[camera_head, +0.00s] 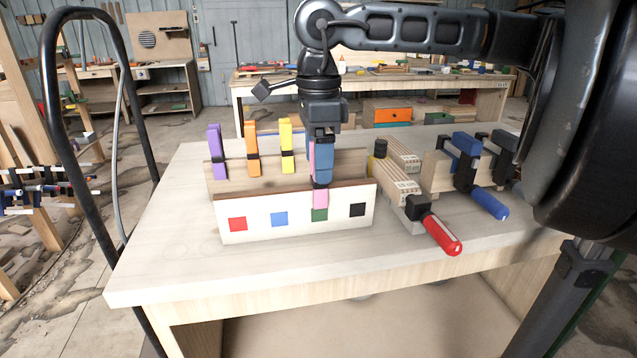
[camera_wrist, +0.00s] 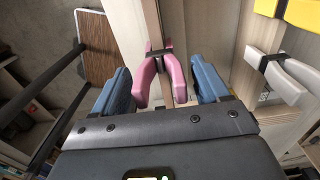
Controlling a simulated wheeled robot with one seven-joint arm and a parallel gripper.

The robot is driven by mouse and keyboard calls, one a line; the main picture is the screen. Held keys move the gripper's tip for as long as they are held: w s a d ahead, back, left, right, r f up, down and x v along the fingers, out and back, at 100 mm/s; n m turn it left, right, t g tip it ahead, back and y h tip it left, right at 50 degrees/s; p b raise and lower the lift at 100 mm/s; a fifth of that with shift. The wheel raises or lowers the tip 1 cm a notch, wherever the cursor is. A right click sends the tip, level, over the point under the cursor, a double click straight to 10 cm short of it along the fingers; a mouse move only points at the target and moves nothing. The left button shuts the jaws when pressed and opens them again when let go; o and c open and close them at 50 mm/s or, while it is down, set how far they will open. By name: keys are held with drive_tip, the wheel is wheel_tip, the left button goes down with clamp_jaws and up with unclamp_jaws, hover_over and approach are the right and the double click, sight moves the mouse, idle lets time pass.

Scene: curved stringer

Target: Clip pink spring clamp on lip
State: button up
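The pink spring clamp (camera_head: 320,199) sits upright over the top edge of the white-faced front board (camera_head: 265,232), with its lower part in front of the face at the green square (camera_head: 319,215). The board's top edge is the lip. My gripper (camera_head: 322,160) points down over the clamp, its blue fingers partly hiding the handles. In the wrist view, the pink clamp (camera_wrist: 174,75) stands between the two blue fingers (camera_wrist: 163,88), with narrow gaps showing beside its handles. The gripper looks open around it. The far jaw is hidden.
Purple (camera_head: 217,150), orange (camera_head: 252,150) and yellow (camera_head: 287,145) clamps stand on the rear board, left of my gripper. Red-handled (camera_head: 441,235) and blue-handled (camera_head: 488,203) bar clamps hold wood blocks at right. The table's front left (camera_head: 160,270) is clear.

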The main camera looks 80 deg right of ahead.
drive_tip(key=c, duration=1.1)
